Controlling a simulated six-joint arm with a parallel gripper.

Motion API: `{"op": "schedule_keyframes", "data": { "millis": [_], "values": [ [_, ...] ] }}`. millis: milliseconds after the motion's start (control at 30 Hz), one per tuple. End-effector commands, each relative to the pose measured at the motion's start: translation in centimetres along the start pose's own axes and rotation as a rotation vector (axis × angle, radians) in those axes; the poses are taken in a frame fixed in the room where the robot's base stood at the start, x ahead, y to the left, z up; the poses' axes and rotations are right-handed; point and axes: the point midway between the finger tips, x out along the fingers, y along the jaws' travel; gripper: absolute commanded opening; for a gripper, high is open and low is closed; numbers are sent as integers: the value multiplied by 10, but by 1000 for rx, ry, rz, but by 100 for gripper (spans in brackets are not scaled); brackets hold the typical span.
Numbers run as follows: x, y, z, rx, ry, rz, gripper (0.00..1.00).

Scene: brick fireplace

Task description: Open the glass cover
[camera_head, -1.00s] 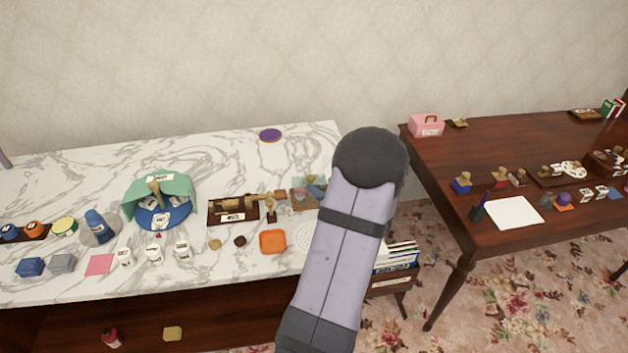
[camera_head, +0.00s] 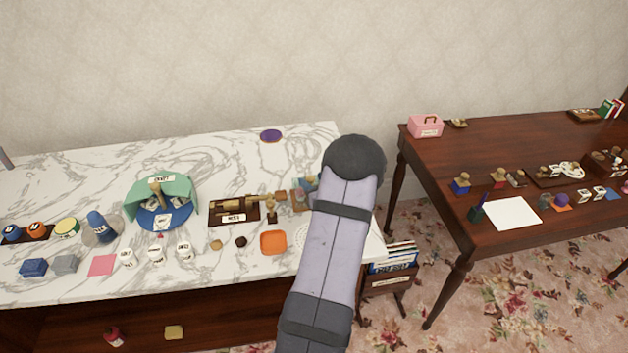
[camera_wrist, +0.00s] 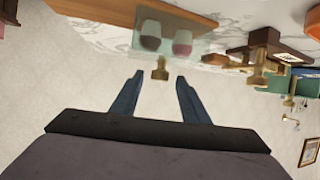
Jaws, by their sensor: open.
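The glass cover (camera_wrist: 166,22) is a pale, see-through greenish pane at the top of the wrist view. Two rounded things, one dark red and one pinkish, show through it. A small brass knob (camera_wrist: 161,68) stands at its near edge. My gripper (camera_wrist: 159,77) is open and empty, with one blue-grey finger to each side of the knob in the picture. I cannot tell whether the knob is between the fingers or just beyond them. In the head view my arm hides the gripper and most of the cover's spot.
A brass device on a dark wooden base (camera_head: 234,210) stands left of the cover, with an orange tray (camera_head: 273,242) in front. A green-and-blue draped stand (camera_head: 165,205) is further left. A wooden edge (camera_wrist: 110,12) runs beside the cover. A dark table (camera_head: 500,150) stands to the right.

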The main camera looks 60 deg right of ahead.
Motion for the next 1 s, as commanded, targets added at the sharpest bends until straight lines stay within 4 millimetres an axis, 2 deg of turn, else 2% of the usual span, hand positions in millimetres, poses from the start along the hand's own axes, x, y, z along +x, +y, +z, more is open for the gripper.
{"op": "schedule_keyframes", "data": {
  "millis": [233,400,600,733,900,1000],
  "values": [
    [1,0,0,0,0,0,41],
    [0,0,0,0,0,0,1],
    [-1,4,0,0,1,1,0],
    [-6,27,1,1,2,6,0],
    [-18,72,6,0,2,7,0],
    [-22,92,8,0,3,5,0]
  ]
}}
